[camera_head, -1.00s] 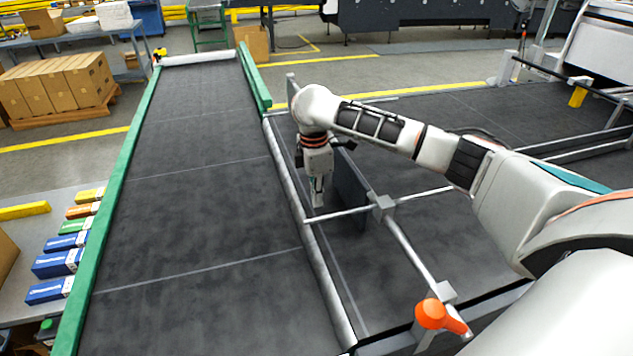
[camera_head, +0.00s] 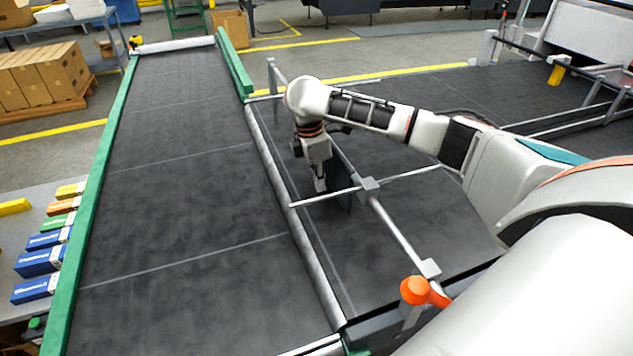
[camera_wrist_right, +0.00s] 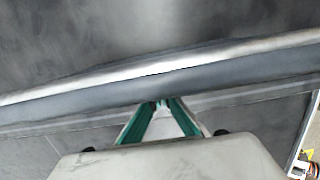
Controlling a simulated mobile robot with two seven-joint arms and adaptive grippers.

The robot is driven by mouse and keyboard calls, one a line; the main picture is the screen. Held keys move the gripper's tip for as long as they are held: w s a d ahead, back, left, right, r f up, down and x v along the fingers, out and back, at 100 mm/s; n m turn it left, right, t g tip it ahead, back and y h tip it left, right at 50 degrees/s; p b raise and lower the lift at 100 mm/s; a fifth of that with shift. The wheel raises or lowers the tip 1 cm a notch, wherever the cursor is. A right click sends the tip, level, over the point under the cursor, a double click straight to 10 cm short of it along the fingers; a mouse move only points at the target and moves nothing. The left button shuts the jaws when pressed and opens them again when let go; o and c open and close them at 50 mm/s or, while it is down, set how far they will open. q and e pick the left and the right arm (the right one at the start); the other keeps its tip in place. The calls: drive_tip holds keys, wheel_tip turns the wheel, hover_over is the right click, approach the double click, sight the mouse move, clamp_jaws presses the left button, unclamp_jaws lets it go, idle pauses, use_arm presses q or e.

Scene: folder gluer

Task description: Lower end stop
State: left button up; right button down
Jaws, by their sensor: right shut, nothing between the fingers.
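The end stop appears to be the dark upright plate (camera_head: 343,202) under the metal rail frame (camera_head: 392,222), on the belt right of the roller. Part of it blends into the dark belt. My right gripper (camera_head: 320,187) points down beside the plate, on its left. In the right wrist view its green-edged fingers (camera_wrist_right: 160,104) meet at the tips, shut and empty. A bright metal bar (camera_wrist_right: 150,72) with a blue-grey band crosses just beyond the tips. I cannot tell whether they touch it. My left gripper is not in view.
An orange knob (camera_head: 415,290) stands at the near end of the rail. A crossbar (camera_head: 325,197) runs close to the gripper. A long roller (camera_head: 295,225) separates the left belt (camera_head: 180,190), which is clear. Small boxes (camera_head: 38,262) lie on a table at left.

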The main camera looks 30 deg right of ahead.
drive_tip(key=shift+s+d+f, duration=0.15)
drive_tip(key=shift+d+f, duration=0.05)
drive_tip(key=shift+d, duration=0.45)
wheel_tip(320, 180, up, 12)
drive_tip(key=a, duration=0.2)
drive_tip(key=shift+w, duration=0.25)
drive_tip(key=shift+f, duration=0.1)
